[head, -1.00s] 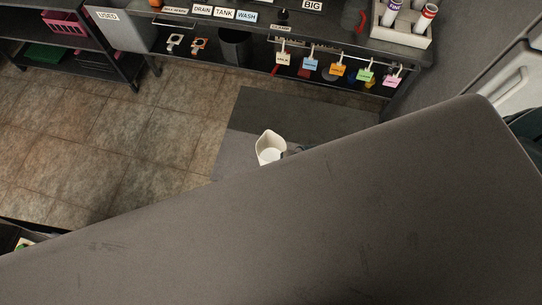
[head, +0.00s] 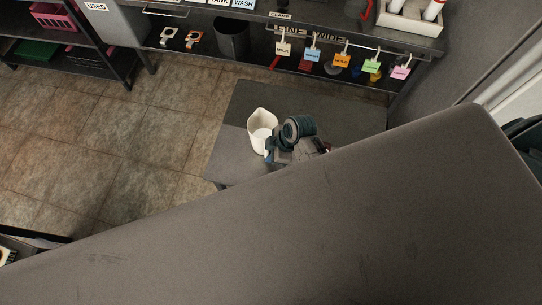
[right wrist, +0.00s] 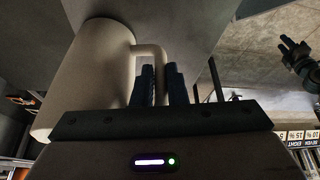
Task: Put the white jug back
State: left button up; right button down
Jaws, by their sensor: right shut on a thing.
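The white jug (head: 261,132) is in the middle of the head view, its open top facing up, in front of a dark grey rectangle. My right gripper (head: 270,150) is at the jug's right side, partly hidden behind the large grey surface. In the right wrist view the jug (right wrist: 92,75) fills the left, and the fingers (right wrist: 160,85) are shut on its handle (right wrist: 150,50). Whether the jug touches anything below is not clear. What looks like my left gripper (right wrist: 297,58) shows small and dark at the right wrist view's right edge; its opening is unclear.
A large grey surface (head: 250,225) covers the foreground and hides most of my right arm. At the back is a dark shelf with a bin (head: 232,38) and several coloured tags hanging from a rail (head: 340,47). A rack (head: 75,60) stands at left. Tiled floor (head: 110,135) is open at left.

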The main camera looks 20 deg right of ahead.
jog(key=c, duration=1.5)
grip_release()
jog(key=shift+o, duration=0.2)
jog(key=v, duration=1.2)
jog(key=shift+b, duration=0.35)
